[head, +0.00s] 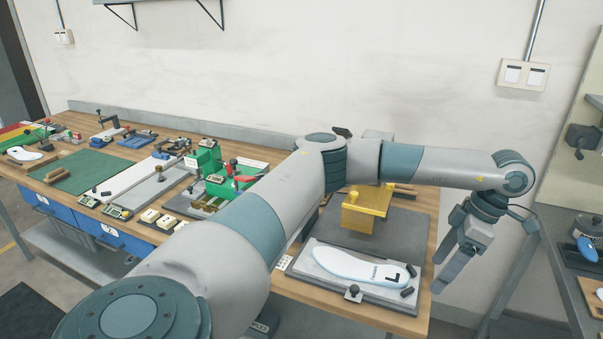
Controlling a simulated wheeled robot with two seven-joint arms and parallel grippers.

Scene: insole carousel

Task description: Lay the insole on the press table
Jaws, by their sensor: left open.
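A white insole (345,264) with a black L mark and small print lies flat on a grey plate (318,277). The plate sits at the front right of the wooden bench, with small dark knobs at its front edge and right end. A yellow press-like block (366,212) stands just behind it on a dark grey mat. My left gripper (448,268) hangs to the right of the plate, pointing down, apart from the insole. It is open, with nothing seen between its fingers. My right gripper is out of view.
My left arm crosses over the bench and hides part of it. Green fixtures (205,160), a green mat (82,172) and another pale insole (22,154) lie to the left. A shelf unit with a blue-handled item (587,249) stands at right. A gap separates bench and shelf.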

